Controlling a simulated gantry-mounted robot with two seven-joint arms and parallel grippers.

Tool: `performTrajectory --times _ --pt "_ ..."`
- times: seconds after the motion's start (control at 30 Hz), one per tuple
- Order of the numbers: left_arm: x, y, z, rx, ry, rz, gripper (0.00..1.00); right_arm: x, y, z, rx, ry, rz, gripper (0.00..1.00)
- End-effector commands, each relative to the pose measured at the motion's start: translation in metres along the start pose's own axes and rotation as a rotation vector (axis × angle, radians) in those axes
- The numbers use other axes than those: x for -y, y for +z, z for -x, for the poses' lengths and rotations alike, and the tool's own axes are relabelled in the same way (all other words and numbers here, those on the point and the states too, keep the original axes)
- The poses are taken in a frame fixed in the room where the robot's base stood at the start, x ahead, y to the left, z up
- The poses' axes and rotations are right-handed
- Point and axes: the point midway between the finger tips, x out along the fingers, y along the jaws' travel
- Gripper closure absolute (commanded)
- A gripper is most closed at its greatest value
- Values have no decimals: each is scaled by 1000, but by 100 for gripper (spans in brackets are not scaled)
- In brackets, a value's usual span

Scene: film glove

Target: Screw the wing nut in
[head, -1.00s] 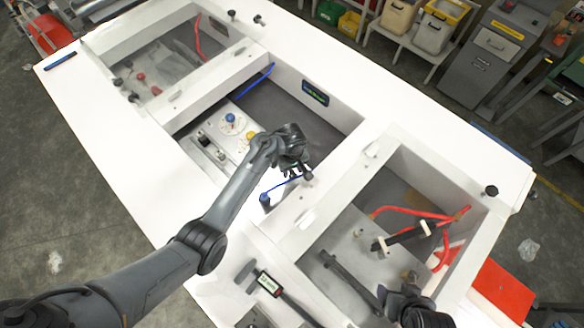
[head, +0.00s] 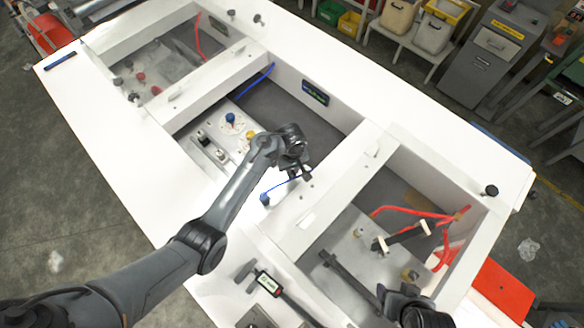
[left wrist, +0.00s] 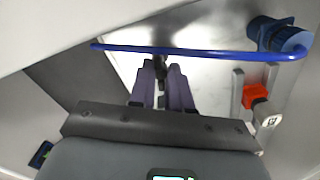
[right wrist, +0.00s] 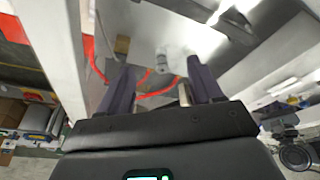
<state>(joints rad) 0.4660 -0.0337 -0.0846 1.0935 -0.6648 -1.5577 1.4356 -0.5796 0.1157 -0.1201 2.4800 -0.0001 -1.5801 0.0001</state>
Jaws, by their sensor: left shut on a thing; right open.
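My right gripper (head: 400,300) is low over the right bay. In the right wrist view its fingers (right wrist: 160,85) are wide apart and empty, with a pale round knob (right wrist: 164,62) beyond them.
A blue hose (left wrist: 190,50) runs close by the left fingers to a blue fitting (left wrist: 280,38). A red block (left wrist: 254,95) is to their right. Red hoses (head: 415,211) and a black handle (head: 405,236) are in the right bay. A black caliper-like tool (head: 268,284) lies on the near ledge.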

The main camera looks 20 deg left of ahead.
Motion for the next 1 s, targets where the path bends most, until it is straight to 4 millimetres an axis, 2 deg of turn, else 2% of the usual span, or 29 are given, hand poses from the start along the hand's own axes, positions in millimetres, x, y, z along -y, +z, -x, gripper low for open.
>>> performTrajectory --times 0.27,1.0 --pt "0 0 0 1 0 -177 100 -2 1 0 1 6 7 35" --pt "0 0 0 0 0 -877 100 0 0 0 1 1 1 35"
